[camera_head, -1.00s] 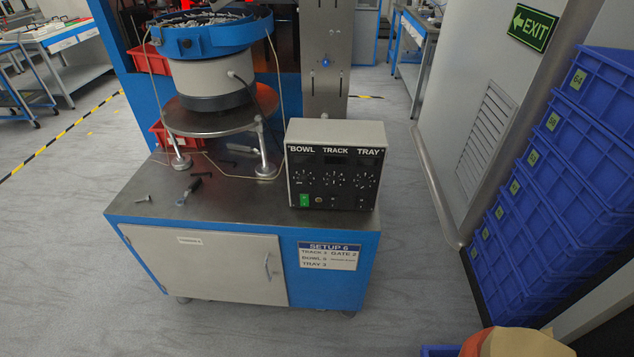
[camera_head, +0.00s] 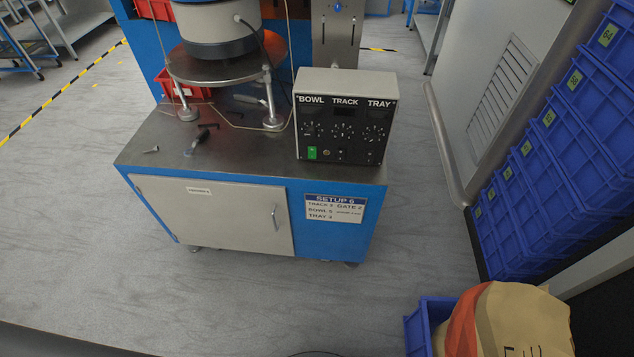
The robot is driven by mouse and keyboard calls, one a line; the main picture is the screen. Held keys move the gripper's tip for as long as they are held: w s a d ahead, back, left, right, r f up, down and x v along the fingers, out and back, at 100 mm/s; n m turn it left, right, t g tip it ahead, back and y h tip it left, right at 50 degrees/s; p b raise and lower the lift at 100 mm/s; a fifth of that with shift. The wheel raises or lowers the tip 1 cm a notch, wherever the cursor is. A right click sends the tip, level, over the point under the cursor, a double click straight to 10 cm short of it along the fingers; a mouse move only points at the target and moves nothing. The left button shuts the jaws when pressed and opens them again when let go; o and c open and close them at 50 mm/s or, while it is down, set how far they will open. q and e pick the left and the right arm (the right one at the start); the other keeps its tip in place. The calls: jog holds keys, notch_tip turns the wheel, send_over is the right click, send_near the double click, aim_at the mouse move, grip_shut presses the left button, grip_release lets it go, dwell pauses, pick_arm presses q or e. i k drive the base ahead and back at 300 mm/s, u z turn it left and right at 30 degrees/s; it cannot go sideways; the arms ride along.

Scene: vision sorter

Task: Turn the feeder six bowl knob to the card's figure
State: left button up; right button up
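The feeder control box (camera_head: 346,114) stands at the right end of the blue cabinet's metal top. Its black face carries three knobs in a row under the labels BOWL, TRACK and TRAY. The bowl knob (camera_head: 311,129) is the left one; its pointer is too small to read. The setup card (camera_head: 335,208) is on the cabinet front below the box. It is headed SETUP 6 and lists track, gate, bowl and tray figures; the bowl figure looks like 5 but is small. Neither of my grippers is in view.
The round feeder bowl (camera_head: 218,28) stands on a metal plate behind left. Loose bolts and a dark-handled tool (camera_head: 200,138) lie on the cabinet top (camera_head: 245,150). Blue crates (camera_head: 560,150) stack along the right. A sack (camera_head: 520,320) sits at front right. Floor before the cabinet is clear.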

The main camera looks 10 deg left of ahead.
aim_at(312, 131)
jog(key=u, duration=2.65)
jog(key=i, duration=1.8)
jog(key=z, duration=2.6)
